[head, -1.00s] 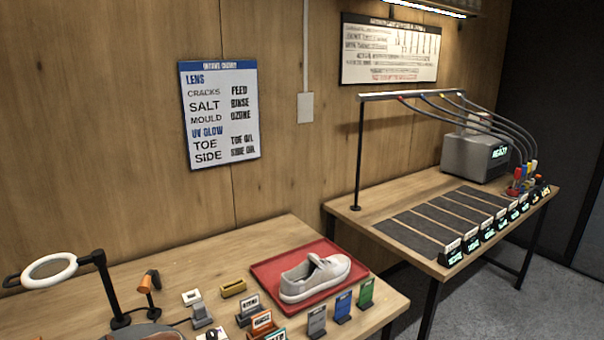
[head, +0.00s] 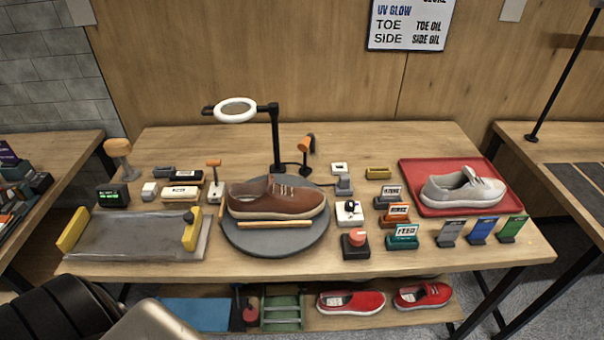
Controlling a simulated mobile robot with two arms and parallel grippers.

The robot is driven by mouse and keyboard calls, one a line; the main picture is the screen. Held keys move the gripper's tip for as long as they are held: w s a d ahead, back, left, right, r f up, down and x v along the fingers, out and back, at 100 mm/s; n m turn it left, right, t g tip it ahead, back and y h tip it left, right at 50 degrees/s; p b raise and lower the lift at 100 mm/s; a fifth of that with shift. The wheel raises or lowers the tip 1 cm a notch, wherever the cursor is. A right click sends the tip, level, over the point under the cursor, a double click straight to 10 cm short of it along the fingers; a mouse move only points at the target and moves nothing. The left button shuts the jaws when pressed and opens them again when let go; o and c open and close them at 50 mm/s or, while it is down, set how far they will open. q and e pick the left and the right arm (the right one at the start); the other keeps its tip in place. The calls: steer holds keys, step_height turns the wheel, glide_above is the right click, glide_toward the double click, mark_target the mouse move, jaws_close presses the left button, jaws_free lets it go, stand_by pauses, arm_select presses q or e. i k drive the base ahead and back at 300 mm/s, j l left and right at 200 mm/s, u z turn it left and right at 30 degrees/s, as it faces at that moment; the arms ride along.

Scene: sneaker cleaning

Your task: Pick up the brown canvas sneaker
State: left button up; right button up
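In the head view a brown sneaker (head: 277,198) with a pale sole sits upright on a round grey turntable (head: 262,238) at the middle of the wooden table. Its toe points right. A wooden bar (head: 275,224) lies along its near side. A ring lamp (head: 236,110) on a black post stands behind it. A dark and metallic part of my own body shows at the bottom left, well apart from the sneaker. Neither of my grippers can be made out in the view.
A light grey sneaker (head: 462,188) lies on a red tray (head: 420,205) at the right. A clear tray with yellow ends (head: 140,235) is at the left. Small labelled stands and a red button (head: 356,240) crowd the turntable's right. Red shoes (head: 350,302) lie on the lower shelf.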

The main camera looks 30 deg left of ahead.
mark_target(266, 199)
steer(key=u, duration=0.55)
steer(key=j+u, duration=0.55)
steer(key=u, duration=0.15)
steer(key=i+j+u, duration=0.15)
steer(key=u, duration=0.2)
